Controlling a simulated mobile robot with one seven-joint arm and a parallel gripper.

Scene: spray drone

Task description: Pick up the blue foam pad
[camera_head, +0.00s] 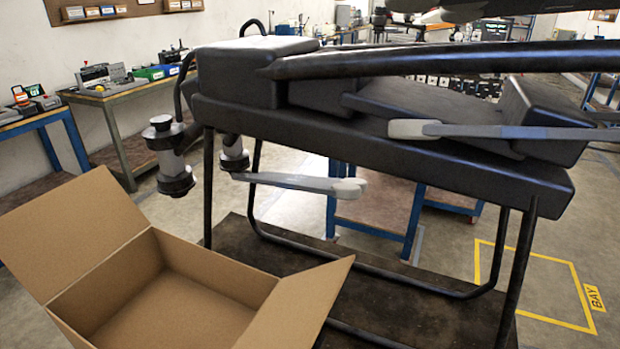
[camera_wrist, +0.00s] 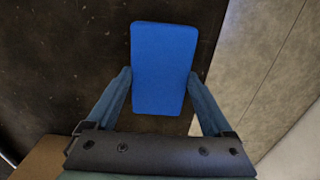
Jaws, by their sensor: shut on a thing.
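The blue foam pad (camera_wrist: 163,65) is a flat blue block with rounded corners, in the upper middle of the wrist view. My gripper (camera_wrist: 160,80) is shut on it, with one finger against each long side. The far end of the pad sticks out beyond the fingertips. Below it in the wrist view is a dark, speckled surface; I cannot tell how far beneath the pad it lies. The head view shows neither the pad nor my gripper.
A black spray drone (camera_head: 390,120) with folded arms and propellers stands over a dark tabletop (camera_head: 400,300). An open cardboard box (camera_head: 110,230) is at the lower left. Workbenches line the wall behind. Floor with yellow marking (camera_head: 560,275) is clear at the right.

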